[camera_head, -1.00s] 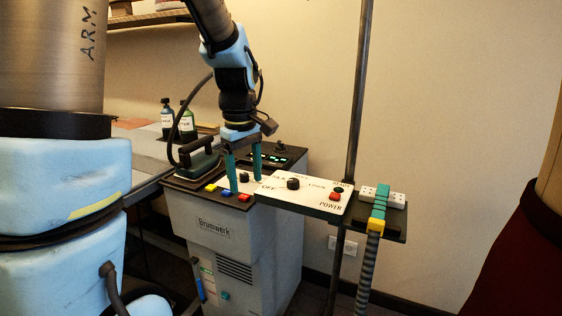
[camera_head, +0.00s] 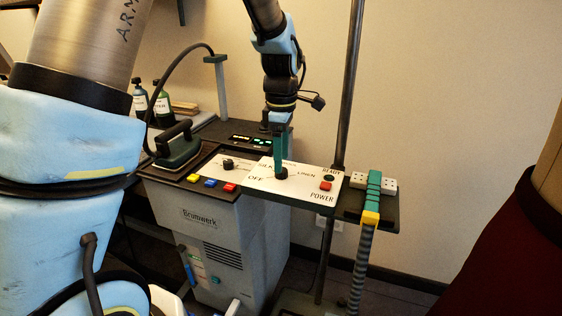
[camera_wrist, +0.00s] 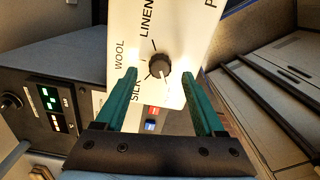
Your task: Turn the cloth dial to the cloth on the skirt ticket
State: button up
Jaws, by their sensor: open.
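The cloth dial (camera_head: 281,173) is a dark round knob on a white panel (camera_head: 313,197) marked OFF, SILK, WOOL, LINEN, READY and POWER. In the wrist view the dial (camera_wrist: 160,68) lies between and beyond my green fingertips, with SILK, WOOL and LINEN lettered around it. My gripper (camera_wrist: 160,75) is open, one finger to each side of the dial. In the head view its fingers (camera_head: 279,150) line up and point down at the dial. Contact and the dial's setting cannot be told. A dark red skirt (camera_head: 490,240) stands at right; no ticket shows on it.
A red POWER button (camera_head: 325,186) sits on the panel's right. Left of the panel are a second knob (camera_head: 228,163), yellow, blue and red buttons (camera_head: 210,183), and an iron (camera_head: 178,146). A dark pole (camera_head: 347,90) rises behind the panel.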

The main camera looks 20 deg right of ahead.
jog(key=shift+f, duration=1.45)
grip_shut()
